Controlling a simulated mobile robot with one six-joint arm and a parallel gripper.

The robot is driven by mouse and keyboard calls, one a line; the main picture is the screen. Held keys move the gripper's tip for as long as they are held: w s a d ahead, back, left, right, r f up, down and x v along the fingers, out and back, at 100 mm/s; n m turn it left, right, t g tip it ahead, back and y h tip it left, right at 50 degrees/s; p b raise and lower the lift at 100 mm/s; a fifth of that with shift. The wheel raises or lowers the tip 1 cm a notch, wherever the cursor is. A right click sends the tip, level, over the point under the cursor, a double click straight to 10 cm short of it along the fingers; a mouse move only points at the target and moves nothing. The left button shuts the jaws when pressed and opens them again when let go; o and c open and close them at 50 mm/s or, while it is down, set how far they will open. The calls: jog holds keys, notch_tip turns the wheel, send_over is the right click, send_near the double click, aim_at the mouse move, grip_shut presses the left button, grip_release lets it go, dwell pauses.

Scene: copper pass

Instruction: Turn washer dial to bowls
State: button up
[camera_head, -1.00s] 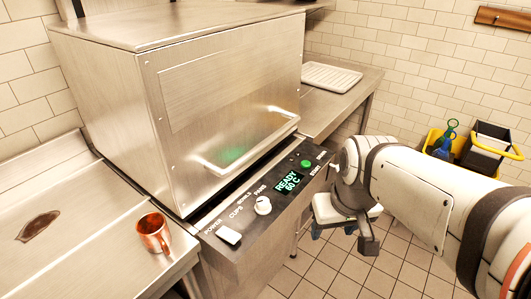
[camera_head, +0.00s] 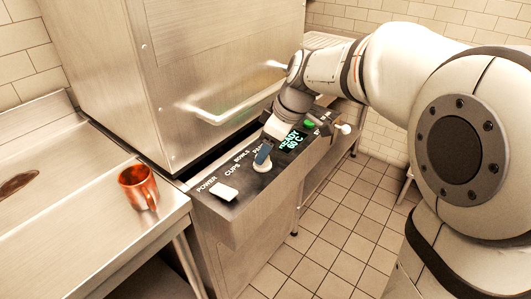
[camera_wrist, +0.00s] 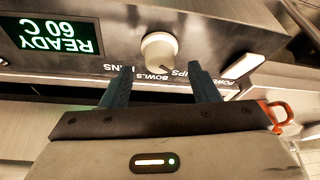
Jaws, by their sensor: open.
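The washer's pale round dial (camera_head: 262,164) sits on the dark control panel (camera_head: 228,207), with the labels CUPS, BOWLS and PANS around it. I cannot tell which label its pointer faces. My gripper (camera_head: 264,153) is over the panel at the dial and partly covers it and the PANS label. In the wrist view my open gripper (camera_wrist: 160,76) has its two dark blue fingers spread, with the dial (camera_wrist: 160,48) just beyond the tips and roughly centred between them. The dial is not gripped. Whether a finger touches it I cannot tell.
A white power switch (camera_head: 223,192) lies left of the dial. The display (camera_head: 291,140) reads READY 60 C, beside a green button (camera_head: 309,124). The washer's door handle (camera_head: 225,112) juts out behind the panel. A copper mug (camera_head: 139,187) stands on the left counter.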

aim_at(267, 165)
jog(key=shift+x, duration=1.3)
jog(key=c, duration=1)
jog(key=shift+o, duration=0.2)
